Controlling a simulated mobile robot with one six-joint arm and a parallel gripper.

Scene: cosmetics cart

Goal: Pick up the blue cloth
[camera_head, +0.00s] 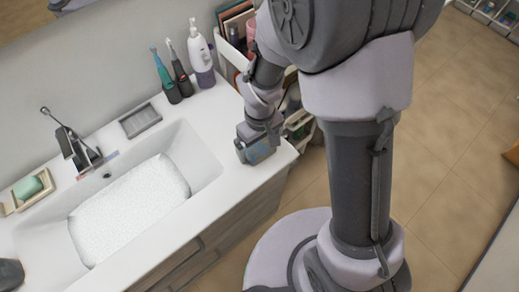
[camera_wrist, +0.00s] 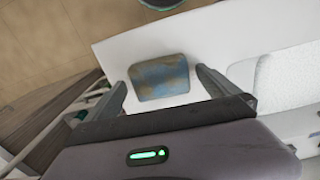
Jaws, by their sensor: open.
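The blue cloth (camera_wrist: 160,76) is a small folded rectangle, blue with tan patches. It lies on the white counter near the counter's edge. In the head view a blue patch of it (camera_head: 259,152) shows at the counter's front right corner, mostly hidden by my gripper (camera_head: 256,138). In the wrist view my gripper (camera_wrist: 161,84) is open, with one finger on each side of the cloth. The fingers look apart from the cloth. How high they are above the counter is hard to tell.
The sink (camera_head: 205,165) with a white textured pad (camera_head: 130,205) is left of my gripper. A white bottle (camera_head: 201,58) and two electric toothbrushes (camera_head: 163,72) (camera_head: 180,70) stand at the back. A cart (camera_head: 232,52) stands behind my arm.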

